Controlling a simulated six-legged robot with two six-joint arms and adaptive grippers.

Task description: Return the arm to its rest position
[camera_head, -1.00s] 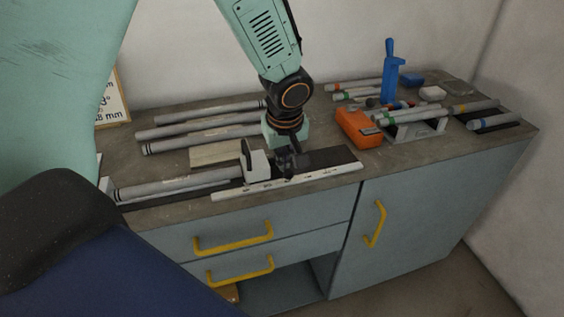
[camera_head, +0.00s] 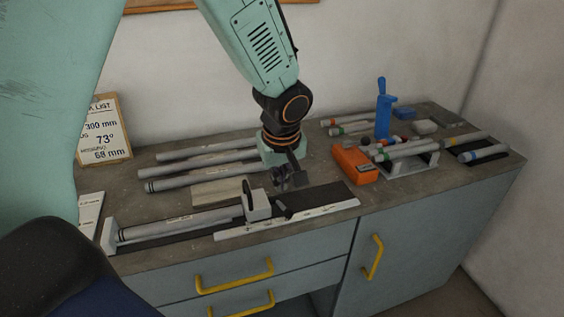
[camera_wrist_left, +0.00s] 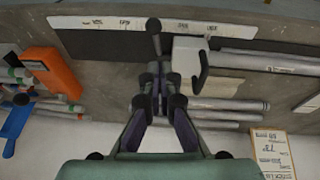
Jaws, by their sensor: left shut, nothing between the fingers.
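My left gripper (camera_head: 290,182) is shut and empty. In the head view it hangs above the bench beside the white upright block of the jig (camera_head: 257,198). In the left wrist view the closed fingers (camera_wrist_left: 158,84) point toward the dark jig plate, with the white block (camera_wrist_left: 188,58) close beside them. A grey tube (camera_head: 180,223) lies along the jig to the left of the block. A white marked rule (camera_head: 290,219) runs along the front of the jig. My right gripper is not in view.
Several grey tubes (camera_head: 205,169) lie at the back left. An orange tool (camera_head: 354,163), a blue clamp (camera_head: 383,115) and colour-banded tubes (camera_head: 482,154) occupy the right side. A printed list board (camera_head: 104,130) leans on the wall. Bare bench (camera_head: 320,166) lies between gripper and orange tool.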

